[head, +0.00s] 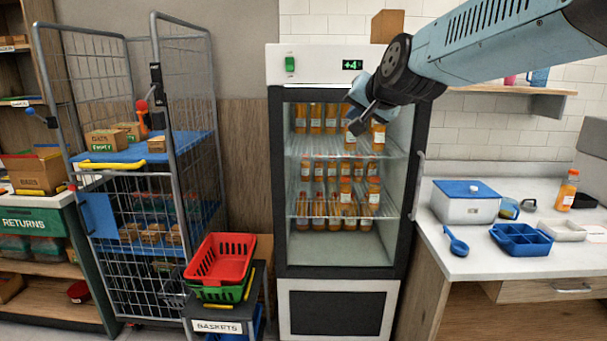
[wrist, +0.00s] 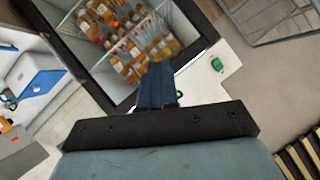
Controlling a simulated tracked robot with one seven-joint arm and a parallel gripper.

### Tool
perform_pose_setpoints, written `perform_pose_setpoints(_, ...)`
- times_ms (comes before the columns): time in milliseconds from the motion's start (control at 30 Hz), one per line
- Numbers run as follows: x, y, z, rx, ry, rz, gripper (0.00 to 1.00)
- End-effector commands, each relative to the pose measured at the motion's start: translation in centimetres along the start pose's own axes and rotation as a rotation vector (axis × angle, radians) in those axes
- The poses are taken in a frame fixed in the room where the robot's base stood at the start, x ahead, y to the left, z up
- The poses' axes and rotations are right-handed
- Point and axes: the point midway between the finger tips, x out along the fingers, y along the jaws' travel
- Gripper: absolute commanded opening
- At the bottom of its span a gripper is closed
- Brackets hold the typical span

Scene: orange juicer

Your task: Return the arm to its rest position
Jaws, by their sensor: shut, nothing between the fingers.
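My arm comes in from the top right of the head view and is raised, stretched across in front of the upper right part of the fridge (head: 348,301). My gripper (head: 356,127) is at its end, in front of the top shelf of bottles. In the wrist view my gripper (wrist: 157,68) shows with its blue fingers together and nothing between them. Behind it the fridge interior (wrist: 85,62) with bottles shows tilted. The fingers look apart from the bottles, though the depth is hard to judge.
The fridge holds orange bottles (head: 318,208) on several shelves. A counter (head: 460,262) at right carries a white box with blue lid (head: 466,209), a blue tray (head: 521,240) and a juice bottle (head: 567,190). A wire cage trolley (head: 208,120) and red basket (head: 221,258) stand left.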

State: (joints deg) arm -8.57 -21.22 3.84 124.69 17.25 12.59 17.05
Motion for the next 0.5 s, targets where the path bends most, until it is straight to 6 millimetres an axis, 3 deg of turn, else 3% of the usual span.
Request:
perform_pose_setpoints(300, -10.0, 11.4, 10.0, -0.255, -0.299, 0.233, 0.0)
perform_pose_setpoints(500, -15.0, 16.6, 15.4, -0.348, -0.468, 0.337, 0.0)
